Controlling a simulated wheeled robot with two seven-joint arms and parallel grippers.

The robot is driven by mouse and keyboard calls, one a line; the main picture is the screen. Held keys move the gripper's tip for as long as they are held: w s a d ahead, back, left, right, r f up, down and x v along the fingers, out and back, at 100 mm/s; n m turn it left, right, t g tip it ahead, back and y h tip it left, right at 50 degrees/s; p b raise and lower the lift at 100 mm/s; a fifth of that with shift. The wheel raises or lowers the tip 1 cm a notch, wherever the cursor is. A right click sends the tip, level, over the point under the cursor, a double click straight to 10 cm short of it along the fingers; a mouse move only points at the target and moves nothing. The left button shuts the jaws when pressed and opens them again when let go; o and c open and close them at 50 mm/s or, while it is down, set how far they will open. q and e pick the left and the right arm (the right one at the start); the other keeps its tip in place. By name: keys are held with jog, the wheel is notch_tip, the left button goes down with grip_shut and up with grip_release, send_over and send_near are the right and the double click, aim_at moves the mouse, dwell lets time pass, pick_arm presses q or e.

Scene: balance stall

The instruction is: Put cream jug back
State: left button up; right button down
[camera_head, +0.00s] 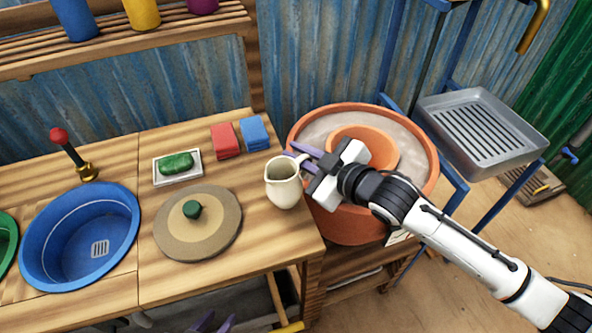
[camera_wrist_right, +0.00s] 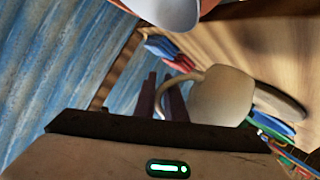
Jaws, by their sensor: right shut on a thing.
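The cream jug (camera_head: 283,187) is at the right end of the wooden counter (camera_head: 285,235), upright or nearly so. I cannot tell whether its base touches the wood. My right gripper (camera_head: 298,158) reaches in from the right and is shut on the jug's handle. In the right wrist view the cream jug (camera_wrist_right: 225,97) shows with its handle between the purple fingers (camera_wrist_right: 163,97). My left gripper (camera_head: 215,324) shows only as two purple fingertips at the bottom edge, apart with nothing seen between them.
A terracotta pot (camera_head: 420,155) with a smaller pot inside stands right of the jug, under my right arm. A round board (camera_head: 222,240), red block (camera_head: 225,140), blue block (camera_head: 256,134), soap dish (camera_head: 161,181) and blue basin (camera_head: 40,255) occupy the counter. A grey tray (camera_head: 520,155) is far right.

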jog(key=shift+f, duration=2)
jog(key=c, duration=1.8)
grip_release()
jog(key=v, duration=1.2)
